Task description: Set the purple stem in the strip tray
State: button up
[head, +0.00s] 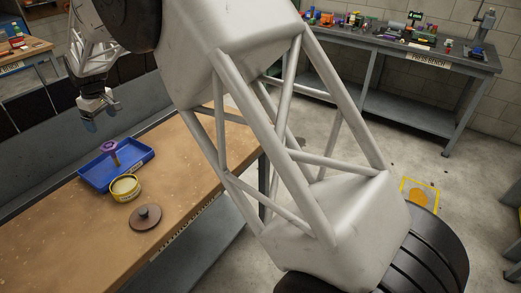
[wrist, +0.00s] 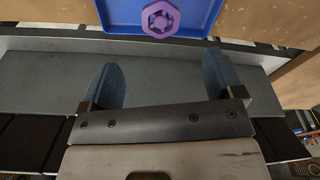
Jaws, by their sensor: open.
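The purple stem (head: 110,147) stands upright in the blue tray (head: 92,179) on the wooden bench, towards the tray's back. In the wrist view the stem (wrist: 160,19) is seen from above as a purple ring-like top, inside the tray (wrist: 118,17) at the top edge. This blue tray is the only tray I see on the bench. My gripper (head: 90,121) is open and empty, above and behind the tray, apart from the stem. In the wrist view its two blue fingers (wrist: 163,75) are spread wide with nothing between them.
A yellow tin (head: 124,188) stands close against the tray's front side. A dark round lid with a knob (head: 146,217) lies nearer on the bench. The bench's front left (head: 60,240) is clear. A second bench (head: 390,45) with several small items stands far off.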

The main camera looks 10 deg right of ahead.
jog(key=shift+d, duration=0.1)
jog(key=s+d+r+m, duration=0.2)
jog(key=s+d+r, duration=0.2)
jog(key=d, duration=0.7)
jog(key=s+d+r+m+t, duration=0.15)
jog(key=s+d+r, duration=0.35)
jog(key=d, duration=0.5)
jog(key=s+d+r+m+g, duration=0.15)
jog(key=s+d+r, duration=0.25)
jog(key=d, duration=0.7)
jog(key=s+d+m+t+h, duration=0.15)
jog(key=s+d+m, duration=0.25)
jog(key=s+d, duration=1.2)
jog(key=s+d+f+m, duration=0.2)
jog(key=s+d, duration=0.1)
jog(key=s, duration=0.5)
jog(key=s+d+f+m, duration=0.1)
jog(key=s+d+f, duration=0.2)
jog(key=s, duration=0.5)
jog(key=shift+s+d+f+m, duration=0.2)
jog(key=shift+d+m, duration=0.05)
jog(key=shift+m, duration=0.15)
